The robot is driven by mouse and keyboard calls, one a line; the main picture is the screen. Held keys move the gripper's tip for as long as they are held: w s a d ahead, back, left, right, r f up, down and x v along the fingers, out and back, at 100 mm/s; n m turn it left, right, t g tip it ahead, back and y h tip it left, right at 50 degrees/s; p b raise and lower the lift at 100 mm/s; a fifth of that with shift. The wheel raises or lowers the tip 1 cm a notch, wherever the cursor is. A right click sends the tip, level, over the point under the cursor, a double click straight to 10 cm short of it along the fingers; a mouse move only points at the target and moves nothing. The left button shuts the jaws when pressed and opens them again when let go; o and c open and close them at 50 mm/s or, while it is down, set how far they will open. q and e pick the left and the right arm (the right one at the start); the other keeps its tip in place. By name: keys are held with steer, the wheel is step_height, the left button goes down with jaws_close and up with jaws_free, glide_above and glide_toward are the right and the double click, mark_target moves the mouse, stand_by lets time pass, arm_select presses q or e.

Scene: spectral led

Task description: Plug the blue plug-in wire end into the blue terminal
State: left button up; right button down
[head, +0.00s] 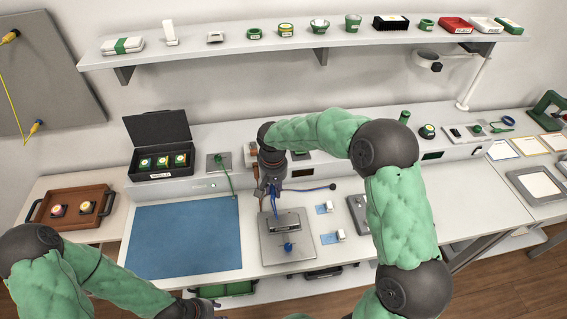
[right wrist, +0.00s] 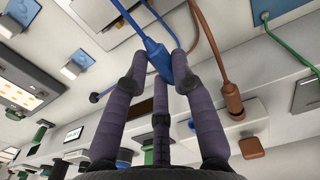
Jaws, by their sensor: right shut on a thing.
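My right gripper (head: 272,190) is over the back edge of a grey metal plate (head: 270,225) in the head view. In the right wrist view its fingers (right wrist: 162,68) are shut on the blue plug-in wire end (right wrist: 158,55), whose blue cable runs to the upper left. A blue part (head: 288,247), seemingly the blue terminal, is on the front of the plate, apart from the gripper. The blue wire's other end (head: 332,187) lies on the bench to the right. My left arm is at the lower left; its gripper (head: 208,306) is barely visible at the bottom edge.
A brown plug (right wrist: 232,100) and cable are close beside the right fingers. A green wire (head: 228,178) runs from a panel to the left. Small white blocks (head: 340,234) stand right of the plate. The blue mat (head: 185,240) is clear. A shelf (head: 300,40) spans above.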

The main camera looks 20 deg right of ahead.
arm_select(q)
steer(key=shift+s+d+r, duration=0.2)
steer(key=shift+d, duration=0.25)
arm_select(e)
steer(key=shift+s+d+r, duration=0.2)
steer(key=shift+d+r, duration=0.1)
steer(key=shift+d, duration=0.4)
steer(key=shift+w, duration=0.15)
arm_select(q)
steer(key=shift+r+p, duration=0.5)
steer(key=shift+p, duration=0.1)
arm_select(e)
steer(key=shift+w+d, duration=0.25)
steer(key=shift+w, duration=0.6)
steer(key=shift+w+d, duration=0.2)
steer(key=shift+w, duration=0.7)
steer(key=shift+w+d, duration=0.25)
steer(key=shift+w, duration=0.6)
steer(key=c, duration=2)
jaws_free()
arm_select(q)
steer(key=shift+r, duration=0.1)
arm_select(e)
jaws_close()
steer(key=shift+w, duration=0.15)
arm_select(q)
steer(key=shift+r, duration=0.15)
arm_select(e)
steer(key=shift+w+d, duration=0.15)
steer(key=shift+w, duration=0.35)
